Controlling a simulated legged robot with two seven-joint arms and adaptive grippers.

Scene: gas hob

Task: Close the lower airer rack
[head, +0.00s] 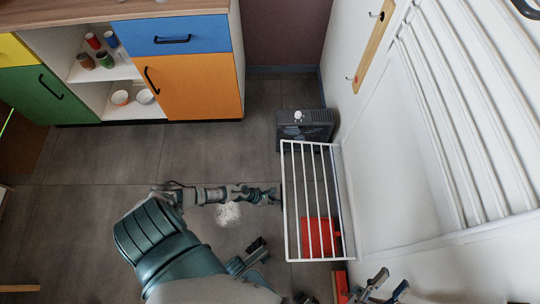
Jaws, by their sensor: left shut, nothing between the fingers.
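The lower airer rack (316,200) is a white barred frame that stands out from the white wall at the centre right. My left gripper (274,196) is shut and empty. Its tip is at the rack's outer left bar; I cannot tell whether it touches. My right gripper (386,284) is at the bottom edge, below the rack and to its right, with its two fingers apart and nothing seen between them. A second white barred rack (465,100) is at the upper right, along the wall.
A dark grey box (305,126) stands on the floor beyond the rack. A red object (320,236) shows through the bars. A wooden hook strip (374,45) is on the wall. A colourful cabinet (190,75) stands at the back left. Grey floor between is mostly clear.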

